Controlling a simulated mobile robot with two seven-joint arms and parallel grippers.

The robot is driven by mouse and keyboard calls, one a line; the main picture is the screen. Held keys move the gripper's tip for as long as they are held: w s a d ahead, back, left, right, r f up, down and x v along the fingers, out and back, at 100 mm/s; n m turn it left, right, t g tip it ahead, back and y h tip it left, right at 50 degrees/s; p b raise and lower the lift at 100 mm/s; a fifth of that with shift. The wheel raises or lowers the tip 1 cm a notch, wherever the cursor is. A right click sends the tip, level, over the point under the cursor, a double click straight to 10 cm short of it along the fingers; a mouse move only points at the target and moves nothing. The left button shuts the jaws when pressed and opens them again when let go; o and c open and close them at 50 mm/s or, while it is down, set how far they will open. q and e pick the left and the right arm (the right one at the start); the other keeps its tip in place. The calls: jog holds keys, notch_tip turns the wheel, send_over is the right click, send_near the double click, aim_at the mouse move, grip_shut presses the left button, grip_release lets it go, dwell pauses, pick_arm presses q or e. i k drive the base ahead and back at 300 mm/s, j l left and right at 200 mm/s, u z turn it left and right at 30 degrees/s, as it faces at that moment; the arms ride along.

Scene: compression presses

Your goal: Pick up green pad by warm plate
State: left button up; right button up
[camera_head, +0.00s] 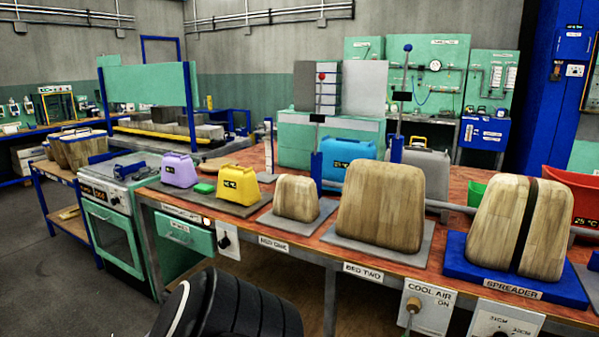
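The label on the bench edge below is too small to read. Neither gripper's fingers show. A black rounded part of mine fills the bottom of the view, in front of the bench.
Wooden-looking blocks stand on the plates of bed one (297,198), bed two (382,207) and the blue spreader (513,226). A green oven (112,232) stands left of the bench. A blue case (349,162) sits behind. The floor at left is clear.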

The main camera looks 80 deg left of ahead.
aim_at(201, 188)
jog(key=u, duration=3.2)
